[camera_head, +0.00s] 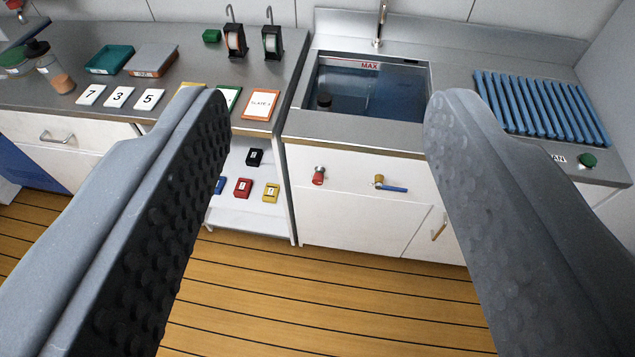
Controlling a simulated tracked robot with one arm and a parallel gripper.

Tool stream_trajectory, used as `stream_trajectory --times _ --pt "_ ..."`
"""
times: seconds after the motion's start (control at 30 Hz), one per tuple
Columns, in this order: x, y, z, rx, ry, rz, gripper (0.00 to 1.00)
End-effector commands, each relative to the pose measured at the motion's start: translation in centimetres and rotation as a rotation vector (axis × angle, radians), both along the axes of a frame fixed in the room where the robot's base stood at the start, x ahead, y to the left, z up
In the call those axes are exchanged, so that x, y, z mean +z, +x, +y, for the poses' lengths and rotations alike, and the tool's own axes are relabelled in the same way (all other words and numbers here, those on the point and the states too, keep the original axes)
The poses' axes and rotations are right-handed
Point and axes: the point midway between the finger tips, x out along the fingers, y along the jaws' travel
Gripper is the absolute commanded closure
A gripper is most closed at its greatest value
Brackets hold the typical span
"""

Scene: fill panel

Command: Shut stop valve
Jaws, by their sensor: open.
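On the white front panel below the sink is a brass valve with a blue lever (390,186). Its lever points right, roughly level. Left of it on the same panel is a red round knob (318,176). No label shows which of the two is the stop valve.
The sink (372,90) holds water, with a MAX mark and a dark object inside. A blue ribbed rack (540,106) and green button (587,160) are at right. Cards, boxes and tape stands fill the left counter (200,65). The wooden floor (330,300) is clear.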

Motion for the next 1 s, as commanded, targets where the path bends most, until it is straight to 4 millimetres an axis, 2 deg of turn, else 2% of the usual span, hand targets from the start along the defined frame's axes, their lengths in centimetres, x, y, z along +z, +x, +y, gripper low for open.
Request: stream_trajectory --times 0.33,0.47,0.57,0.77,0.97,1.0 --pt "-0.1 0.1 0.0 0.000 0.000 0.000 0.48" --pt "-1.1 2.1 0.4 0.006 0.000 -0.003 0.48" --pt "-3.2 5.3 1.1 0.015 -0.001 -0.003 0.48" --pt "-8.7 13.1 2.6 0.027 0.001 -0.024 0.48" --pt "-15.1 19.9 3.8 0.025 0.002 -0.052 0.48" --pt "-16.7 21.2 4.0 0.023 0.001 -0.053 0.48"
